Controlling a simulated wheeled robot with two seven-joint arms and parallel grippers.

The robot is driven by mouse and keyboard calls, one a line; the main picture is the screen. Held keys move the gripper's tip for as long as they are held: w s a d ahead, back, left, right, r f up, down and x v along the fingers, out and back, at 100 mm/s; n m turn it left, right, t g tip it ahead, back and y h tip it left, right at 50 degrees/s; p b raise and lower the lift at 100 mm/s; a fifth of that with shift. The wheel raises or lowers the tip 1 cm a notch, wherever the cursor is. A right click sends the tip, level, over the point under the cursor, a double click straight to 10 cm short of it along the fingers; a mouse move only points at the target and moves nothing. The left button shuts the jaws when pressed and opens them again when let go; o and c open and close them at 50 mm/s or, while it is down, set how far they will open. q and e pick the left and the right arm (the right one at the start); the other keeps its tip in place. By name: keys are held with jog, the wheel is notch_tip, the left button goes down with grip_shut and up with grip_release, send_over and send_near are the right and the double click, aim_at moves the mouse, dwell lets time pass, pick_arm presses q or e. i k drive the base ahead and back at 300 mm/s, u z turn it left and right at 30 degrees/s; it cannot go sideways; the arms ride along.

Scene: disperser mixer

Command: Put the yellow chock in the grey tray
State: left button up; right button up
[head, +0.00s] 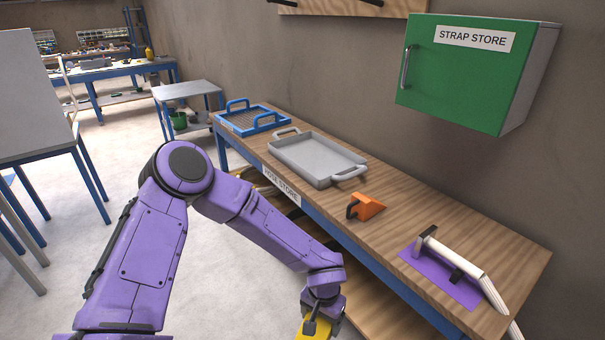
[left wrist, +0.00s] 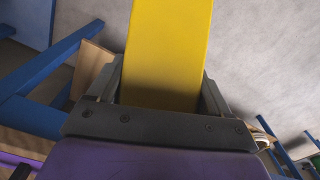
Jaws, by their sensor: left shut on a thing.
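The yellow chock (head: 313,329) is at the bottom edge of the head view, partly cut off. It also fills the top middle of the left wrist view (left wrist: 168,50). My left gripper (head: 318,316) is shut on the chock, in front of the bench's front edge; the wrist view shows a finger on each side of it. The grey tray (head: 312,174) lies on the wooden bench, farther back and apart from the chock. The visible tray floor is bare. My right gripper is not in view.
A blue tray (head: 250,121) lies beyond the grey one. A purple mat (head: 440,277) with a white-handled tool is at the near right. A green cabinet (head: 462,80) hangs above the bench.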

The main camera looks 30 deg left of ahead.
aim_at(314, 160)
jog(key=u, duration=2.35)
jog(key=i, duration=2.9)
jog(key=z, duration=3.3)
